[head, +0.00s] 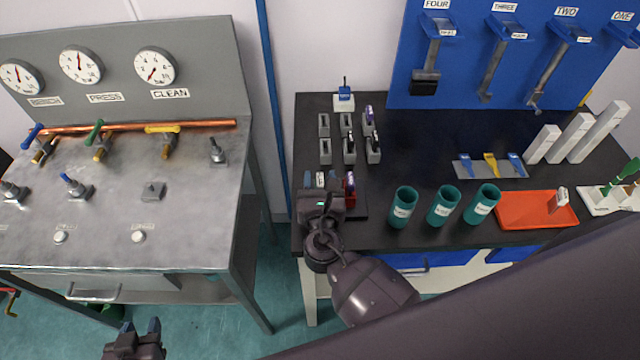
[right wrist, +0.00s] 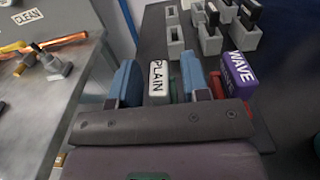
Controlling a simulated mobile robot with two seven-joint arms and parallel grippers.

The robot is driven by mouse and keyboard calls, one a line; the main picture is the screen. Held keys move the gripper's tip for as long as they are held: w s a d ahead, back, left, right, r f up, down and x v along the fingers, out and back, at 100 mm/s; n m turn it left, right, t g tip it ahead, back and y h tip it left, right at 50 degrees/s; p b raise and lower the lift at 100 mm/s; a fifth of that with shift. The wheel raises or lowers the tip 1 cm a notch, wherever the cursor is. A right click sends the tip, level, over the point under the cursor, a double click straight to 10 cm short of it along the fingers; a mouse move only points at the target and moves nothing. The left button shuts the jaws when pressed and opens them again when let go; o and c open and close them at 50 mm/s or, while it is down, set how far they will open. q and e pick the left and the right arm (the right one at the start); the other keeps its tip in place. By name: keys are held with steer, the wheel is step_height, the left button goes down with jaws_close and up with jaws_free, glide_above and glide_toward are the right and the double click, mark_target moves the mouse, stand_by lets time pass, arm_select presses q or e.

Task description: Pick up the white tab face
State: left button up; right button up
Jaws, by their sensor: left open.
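The white tab face (right wrist: 157,76), marked PLAIN, stands upright between the blue fingertips of my right gripper (right wrist: 162,82) in the right wrist view. The fingers are open on either side of it, with small gaps visible. In the head view the white tab face (head: 320,180) shows between the fingertips at the front left of the dark bench. A purple tab marked WAVE (right wrist: 238,72) stands just right of the right finger. My left gripper (head: 140,327) is open and empty, low at the left in the head view.
Grey holders (head: 325,150), some with dark tabs, stand behind my right gripper. Green cups (head: 404,207) and an orange tray (head: 515,209) stand to the right on the bench. A grey gauge console (head: 120,220) is at the left, across a gap.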

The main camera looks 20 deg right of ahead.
steer(key=c, duration=0.7)
arm_select(q)
steer(key=shift+s+f, duration=0.2)
steer(key=shift+s, duration=0.1)
arm_select(e)
jaws_close()
steer(key=shift+r, duration=0.1)
step_height(320, 180, up, 12)
steer(key=p, duration=0.4)
arm_select(q)
steer(key=shift+s+a+r, duration=0.1)
steer(key=shift+s+r, duration=0.2)
steer(key=shift+r, duration=0.25)
steer(key=shift+s+a+r, duration=0.1)
steer(key=shift+s+r, duration=0.2)
steer(key=shift+r, duration=0.25)
arm_select(e)
step_height(320, 180, up, 8)
glide_above(320, 179)
